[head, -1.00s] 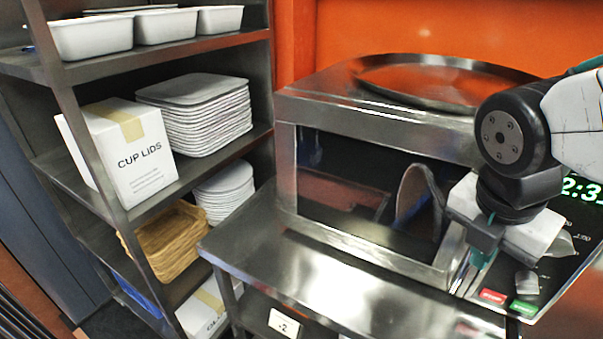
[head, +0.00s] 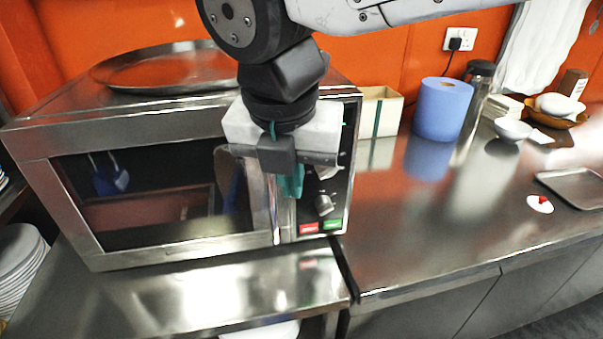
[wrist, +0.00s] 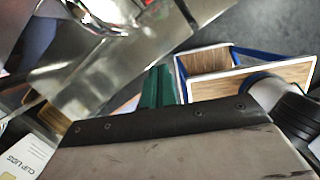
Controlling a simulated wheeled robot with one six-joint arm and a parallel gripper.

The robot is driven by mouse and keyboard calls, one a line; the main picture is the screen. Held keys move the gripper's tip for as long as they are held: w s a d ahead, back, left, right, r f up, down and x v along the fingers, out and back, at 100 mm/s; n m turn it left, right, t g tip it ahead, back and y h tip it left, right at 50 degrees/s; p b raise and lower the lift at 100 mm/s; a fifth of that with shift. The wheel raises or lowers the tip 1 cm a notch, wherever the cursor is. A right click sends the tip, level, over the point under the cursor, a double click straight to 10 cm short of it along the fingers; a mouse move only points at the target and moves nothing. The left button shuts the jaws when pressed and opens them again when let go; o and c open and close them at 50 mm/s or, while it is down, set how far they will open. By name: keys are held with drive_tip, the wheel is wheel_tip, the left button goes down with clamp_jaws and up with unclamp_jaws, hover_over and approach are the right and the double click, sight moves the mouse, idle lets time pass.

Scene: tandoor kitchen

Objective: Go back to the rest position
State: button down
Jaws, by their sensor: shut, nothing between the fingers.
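My gripper (head: 287,182) hangs in front of the right part of the microwave (head: 130,250) in the head view, close to its handle side and control panel. Its greenish fingers are together with nothing between them. In the wrist view my gripper's green fingertips (wrist: 157,88) show just beyond the dark edge of the gripper body. The microwave door is shut, and its dark window reflects part of the arm. The gripper covers part of the control panel; a red and a green button show below it. I cannot tell whether the fingers touch the microwave.
A round metal tray (head: 170,72) lies on the microwave. On the counter to the right stand a blue paper roll (head: 442,108), a small wooden box (head: 378,112), a steel flask (head: 474,100) and bowls (head: 513,129). The steel shelf in front of the microwave is bare.

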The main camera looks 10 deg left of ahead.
drive_tip(key=s+d+f+m, duration=0.2)
drive_tip(key=d+m, duration=0.9)
drive_tip(key=m, duration=0.1)
drive_tip(key=s+d+f+m+g, duration=0.1)
drive_tip(key=s+d+f+m, duration=0.1)
drive_tip(key=d+m, duration=1)
drive_tip(key=s+d+f+m, duration=0.2)
drive_tip(key=d+m, duration=1)
drive_tip(key=shift+f, duration=0.3)
